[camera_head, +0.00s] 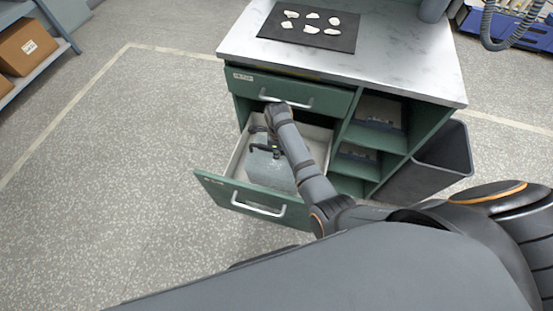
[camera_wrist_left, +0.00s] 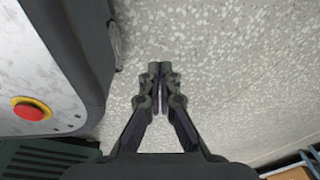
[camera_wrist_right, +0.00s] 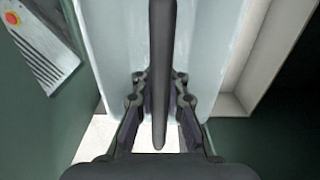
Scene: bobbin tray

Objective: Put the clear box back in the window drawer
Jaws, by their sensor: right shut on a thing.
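The clear box (camera_head: 268,170) is a pale, see-through box with a dark bar handle. It is inside the outline of the open lower green drawer (camera_head: 262,208); I cannot tell whether it rests on the drawer floor. My right gripper (camera_head: 262,140) is over the box, its arm hiding part of it. In the right wrist view its fingers (camera_wrist_right: 160,78) are shut on the box's dark handle (camera_wrist_right: 161,30), with the pale box (camera_wrist_right: 110,50) beneath. My left gripper (camera_wrist_left: 160,68) is shut and empty above the speckled floor. I cannot read the drawer labels.
A shut upper drawer (camera_head: 290,92) is above the open one. The marbled worktop (camera_head: 390,70) holds a dark mat (camera_head: 290,38) with several white pieces. Open shelves (camera_head: 365,140) and a grey bin (camera_head: 435,165) are at the right.

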